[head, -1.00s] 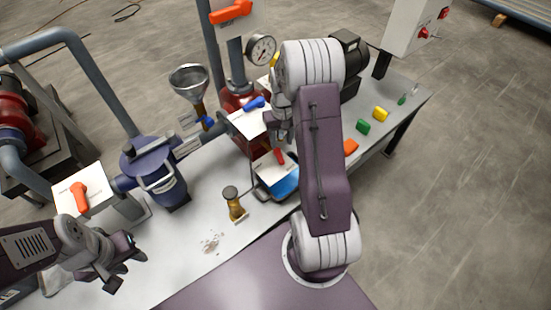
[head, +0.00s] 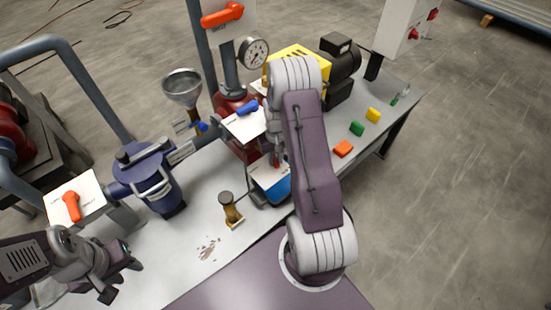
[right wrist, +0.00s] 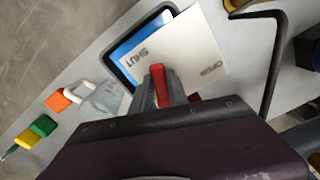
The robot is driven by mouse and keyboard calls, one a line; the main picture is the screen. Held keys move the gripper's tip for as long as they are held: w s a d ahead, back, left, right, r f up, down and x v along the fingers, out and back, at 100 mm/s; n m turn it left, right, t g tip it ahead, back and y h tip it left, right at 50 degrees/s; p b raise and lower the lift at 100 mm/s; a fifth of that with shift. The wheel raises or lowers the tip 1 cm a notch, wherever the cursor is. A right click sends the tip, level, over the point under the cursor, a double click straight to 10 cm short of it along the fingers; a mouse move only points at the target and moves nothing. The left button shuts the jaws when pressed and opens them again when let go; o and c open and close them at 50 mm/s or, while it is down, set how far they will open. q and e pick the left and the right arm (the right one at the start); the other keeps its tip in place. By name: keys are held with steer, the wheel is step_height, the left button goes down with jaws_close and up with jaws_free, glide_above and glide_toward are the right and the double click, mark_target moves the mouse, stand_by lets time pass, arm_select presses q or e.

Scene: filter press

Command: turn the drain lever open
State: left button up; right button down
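The drain lever (right wrist: 160,84) is red and sits over a white plate (right wrist: 203,48) marked SHUT and OPEN. In the right wrist view it lies between the fingers of my right gripper (right wrist: 161,92), which hug it on both sides with no visible gap. In the head view my right gripper (head: 275,153) is down at the lever (head: 277,161), and my arm partly hides it. The plate is above a tray with blue in it (head: 282,190). My left gripper (head: 122,281) is open and empty at the lower left, away from the lever.
A brass-coloured fitting with a dark knob (head: 230,208) stands left of the tray. A blue-handled lever (head: 247,108) is just behind. A blue pot (head: 155,180), a funnel (head: 182,88) and orange (head: 343,149), green (head: 357,129) and yellow (head: 373,115) blocks are on the bench.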

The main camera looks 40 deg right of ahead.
stand_by(0.3)
steer(key=m, duration=0.1)
steer(key=a+m+p, duration=0.1)
steer(key=shift+w+r+m, duration=0.1)
steer(key=shift+w+m, duration=0.15)
steer(key=shift+m, duration=0.15)
steer(key=shift+w+a+m+p, duration=0.3)
steer(key=shift+w+m, duration=0.25)
steer(key=shift+m, duration=1.25)
steer(key=shift+w+a+m+p, duration=0.3)
steer(key=shift+w+m, duration=0.2)
steer(key=shift+m, duration=1.3)
steer(key=shift+w+a+m+p, duration=0.3)
steer(key=shift+w+m, duration=0.25)
steer(key=shift+m, duration=1.25)
steer(key=c, duration=1.3)
jaws_free()
